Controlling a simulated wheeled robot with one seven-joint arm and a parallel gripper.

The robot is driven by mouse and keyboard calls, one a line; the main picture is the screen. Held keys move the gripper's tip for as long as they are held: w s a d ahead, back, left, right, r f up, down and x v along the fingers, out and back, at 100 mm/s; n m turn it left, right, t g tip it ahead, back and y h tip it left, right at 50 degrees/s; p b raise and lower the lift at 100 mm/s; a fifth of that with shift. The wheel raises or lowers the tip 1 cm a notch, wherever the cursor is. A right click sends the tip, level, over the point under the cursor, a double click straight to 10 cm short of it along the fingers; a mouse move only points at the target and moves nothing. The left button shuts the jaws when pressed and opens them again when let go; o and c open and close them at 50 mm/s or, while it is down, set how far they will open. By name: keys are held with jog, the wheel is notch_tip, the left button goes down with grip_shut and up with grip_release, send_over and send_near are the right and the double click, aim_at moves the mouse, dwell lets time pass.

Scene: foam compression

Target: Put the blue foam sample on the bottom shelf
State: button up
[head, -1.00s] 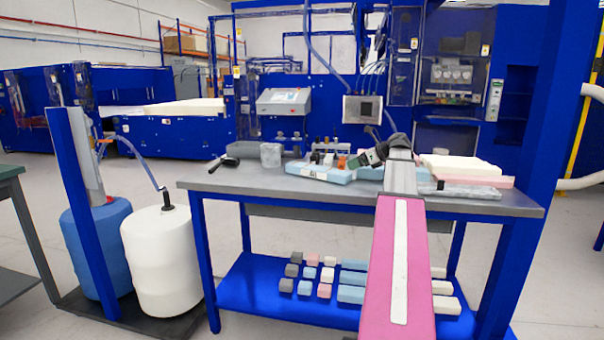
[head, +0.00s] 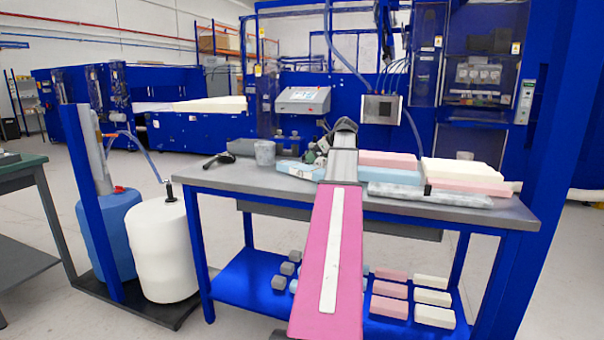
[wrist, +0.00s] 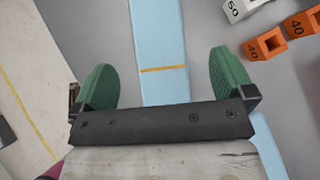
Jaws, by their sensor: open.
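A long light-blue foam strip (wrist: 158,45) with a yellow line across it runs below my gripper in the wrist view. My gripper (wrist: 165,82) is open, with one green finger on each side of the strip; I cannot tell its height above it. In the head view, a blue foam piece (head: 296,168) lies on the grey tabletop, and my gripper (head: 314,156) is over its right end, partly hidden by my arm. The blue bottom shelf (head: 236,292) is under the table, its middle hidden by my pink arm.
Pink and white slabs (head: 462,172) are stacked at the table's right, with another blue slab (head: 390,174). Orange blocks (wrist: 264,45) lie right of the strip. The shelf holds grey cubes (head: 280,283), pink blocks (head: 389,290) and white blocks (head: 433,297). The shelf's left end is bare.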

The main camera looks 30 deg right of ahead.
aim_at(306, 167)
jog(key=x, duration=0.2)
jog(key=shift+w+f, duration=0.25)
jog(key=x, duration=0.5)
jog(key=shift+a+r, duration=0.1)
jog(key=shift+a, duration=0.2)
jog(key=c, duration=1)
